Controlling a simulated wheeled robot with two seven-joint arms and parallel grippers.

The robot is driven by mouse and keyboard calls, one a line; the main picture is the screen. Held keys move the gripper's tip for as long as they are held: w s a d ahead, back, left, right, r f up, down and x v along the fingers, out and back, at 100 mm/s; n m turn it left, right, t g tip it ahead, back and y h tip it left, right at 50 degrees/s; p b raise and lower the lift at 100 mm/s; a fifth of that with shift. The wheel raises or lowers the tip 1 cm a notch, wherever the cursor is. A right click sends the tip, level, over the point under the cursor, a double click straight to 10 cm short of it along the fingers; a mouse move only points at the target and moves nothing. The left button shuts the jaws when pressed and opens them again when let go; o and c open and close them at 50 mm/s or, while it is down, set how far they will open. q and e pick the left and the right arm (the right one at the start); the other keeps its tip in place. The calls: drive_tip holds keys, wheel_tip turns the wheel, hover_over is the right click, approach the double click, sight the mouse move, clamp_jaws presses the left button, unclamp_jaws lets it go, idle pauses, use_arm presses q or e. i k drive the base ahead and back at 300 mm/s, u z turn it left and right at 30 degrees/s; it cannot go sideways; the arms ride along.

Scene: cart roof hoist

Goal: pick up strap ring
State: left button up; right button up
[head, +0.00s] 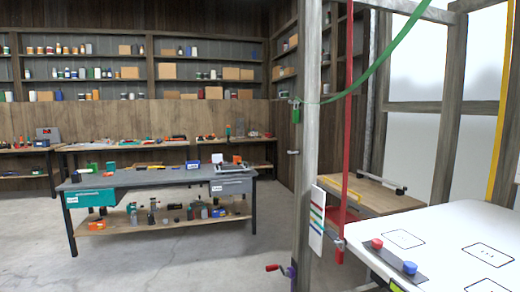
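A red strap (347,120) hangs down beside a pale upright post (311,130). A small metallic fitting (339,243) shows at its lower part; I cannot tell whether it is a ring. A green strap (400,50) sags from the top edge to the post, where a small green fitting (296,113) hangs. A yellow strap (502,110) runs down at the right. No strap ring can be made out with certainty. Neither of my grippers is in view.
A white tabletop (450,228) with a red knob (376,244) and a blue knob (409,268) fills the lower right. A striped card (317,222) and a red-handled crank (273,267) are by the post. A workbench (160,176) stands at left, with open floor before it.

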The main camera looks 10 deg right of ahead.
sight(296, 113)
drive_tip(key=u, duration=0.1)
drive_tip(key=i, duration=1.75)
